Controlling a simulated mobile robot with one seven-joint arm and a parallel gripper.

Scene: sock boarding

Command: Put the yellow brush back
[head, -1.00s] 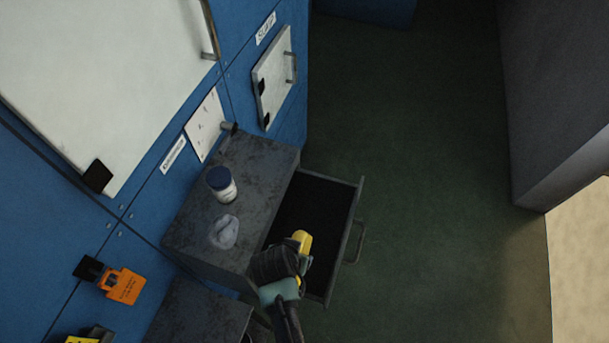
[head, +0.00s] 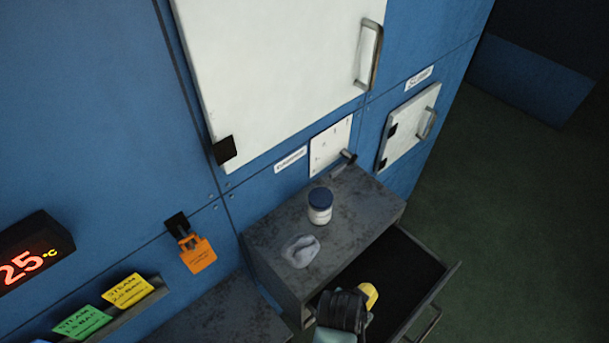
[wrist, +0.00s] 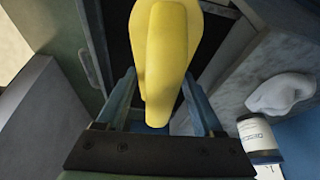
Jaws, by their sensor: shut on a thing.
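The yellow brush (head: 369,294) is in my gripper, over the near part of the open drawer in the head view. In the wrist view the yellow brush (wrist: 162,50) stands out between the two fingers. My gripper (wrist: 158,110) is shut on it. The fingertips are partly hidden behind the brush, and in the head view my wrist hides most of the gripper. The open drawer (head: 436,292) has a dark, empty-looking floor. I cannot tell whether the brush touches the drawer.
A white jar with a blue lid (head: 320,206) and a crumpled grey cloth (head: 300,251) sit on the cabinet top (head: 362,205) beside the drawer. An orange tag (head: 197,254) hangs on the blue wall. A digital display (head: 30,262) and coloured cards (head: 128,290) are at left.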

